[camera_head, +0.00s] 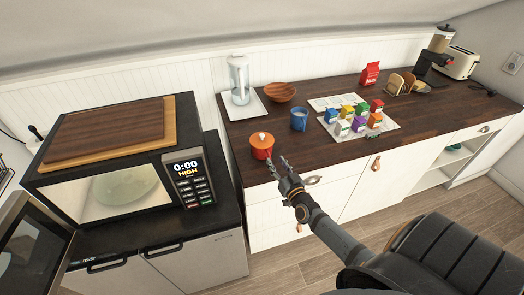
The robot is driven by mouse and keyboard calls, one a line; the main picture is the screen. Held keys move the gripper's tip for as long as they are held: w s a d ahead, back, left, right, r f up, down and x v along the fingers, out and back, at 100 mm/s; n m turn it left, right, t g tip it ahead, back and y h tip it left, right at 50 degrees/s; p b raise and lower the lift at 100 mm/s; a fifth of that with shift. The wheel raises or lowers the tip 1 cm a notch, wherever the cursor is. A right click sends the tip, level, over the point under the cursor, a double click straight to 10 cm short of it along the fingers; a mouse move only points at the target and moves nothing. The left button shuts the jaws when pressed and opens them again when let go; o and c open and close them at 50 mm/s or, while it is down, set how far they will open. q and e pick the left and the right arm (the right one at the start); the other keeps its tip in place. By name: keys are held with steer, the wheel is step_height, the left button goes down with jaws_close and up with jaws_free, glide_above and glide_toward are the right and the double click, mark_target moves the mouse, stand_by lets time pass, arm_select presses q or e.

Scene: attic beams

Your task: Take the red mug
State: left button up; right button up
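A small red vessel (262,148) stands upright near the front left edge of the dark wooden counter. Its top is orange with a pale spot, like a lid with a knob; I cannot make out a handle. No other red mug shows; a blue mug (299,121) stands behind it to the right. My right gripper (277,163) is just in front and to the right of the red vessel, fingers apart and pointing toward it. Nothing shows between the fingers, and I cannot tell whether they touch the vessel. My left gripper is out of view.
The microwave (180,150) stands left, its door (30,245) swung open. A wooden bowl (280,92), glass-like appliance (239,80), small colored cartons (347,112) and red bag (370,74) stand farther back. The counter's front edge runs below my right gripper.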

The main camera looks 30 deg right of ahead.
mark_target(270, 154)
steer(key=w+b, duration=0.1)
steer(key=w, duration=0.4)
steer(key=shift+w+d+f, duration=0.1)
steer(key=shift+w+f, duration=0.05)
steer(key=shift+c, duration=1.1)
jaws_close()
